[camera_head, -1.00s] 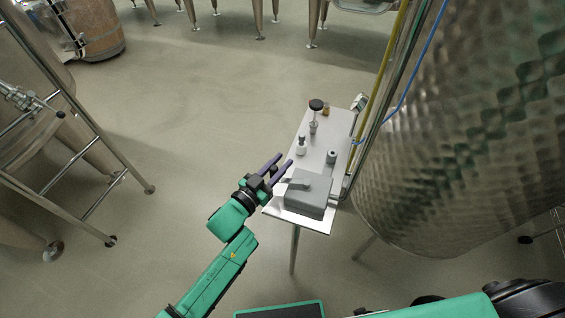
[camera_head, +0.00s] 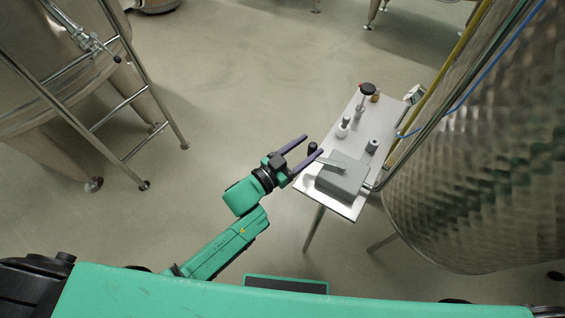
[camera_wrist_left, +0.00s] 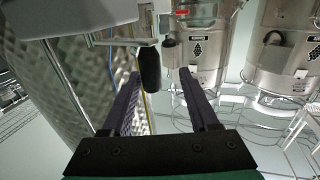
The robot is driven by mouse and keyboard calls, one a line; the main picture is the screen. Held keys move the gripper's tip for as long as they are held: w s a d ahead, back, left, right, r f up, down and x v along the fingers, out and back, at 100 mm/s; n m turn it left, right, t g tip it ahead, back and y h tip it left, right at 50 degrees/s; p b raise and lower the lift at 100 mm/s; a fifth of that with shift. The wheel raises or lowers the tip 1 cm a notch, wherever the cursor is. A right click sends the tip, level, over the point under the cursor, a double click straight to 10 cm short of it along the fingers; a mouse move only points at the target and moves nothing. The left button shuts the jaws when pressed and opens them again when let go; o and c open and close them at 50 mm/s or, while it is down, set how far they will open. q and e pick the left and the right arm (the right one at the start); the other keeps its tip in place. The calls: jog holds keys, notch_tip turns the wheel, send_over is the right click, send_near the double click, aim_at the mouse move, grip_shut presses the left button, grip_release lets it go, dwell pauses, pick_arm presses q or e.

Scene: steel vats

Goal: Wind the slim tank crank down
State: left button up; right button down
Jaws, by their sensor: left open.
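The crank is a grey box (camera_head: 341,178) with a short grey lever (camera_head: 324,161) and a black grip (camera_head: 312,148), at the near end of a small steel table. My left gripper (camera_head: 312,145) is open, its two dark fingers reaching toward the crank from the left. In the left wrist view the black grip (camera_wrist_left: 150,70) stands upright between the spread fingers of my left gripper (camera_wrist_left: 160,78), nearer the left finger. I cannot tell whether either finger touches it. My right gripper is not in view.
The steel table (camera_head: 350,207) also holds a black-topped stem (camera_head: 367,89) and small fittings. A large dimpled steel tank (camera_head: 480,190) stands close on its right. A ladder (camera_head: 125,100) and vat stand at left. The floor between is clear.

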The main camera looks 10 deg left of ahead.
pick_arm(q)
jog(key=b+v, duration=0.1)
jog(key=v, duration=1)
jog(key=shift+d, duration=0.1)
dwell(1.5)
jog(key=s+a+f+n+g+y, duration=0.15)
jog(key=a+f+y, duration=0.45)
jog(key=f, duration=0.7)
jog(key=a+f+n+g+y, duration=0.25)
jog(key=a+f, duration=0.55)
jog(key=f, duration=0.5)
jog(key=s+a+f+n+g+y, duration=0.1)
jog(key=s+a+f+g+y, duration=0.1)
jog(key=s+f, duration=0.7)
jog(key=s+a+f+n+g+y, duration=0.1)
jog(key=s+a+f+g, duration=0.3)
jog(key=s+f, duration=0.5)
jog(key=s+g+y, duration=0.1)
jog(key=s+g, duration=0.1)
jog(key=s, duration=0.6)
jog(key=shift+s+a+f, duration=0.15)
jog(key=shift+a+f, duration=0.1)
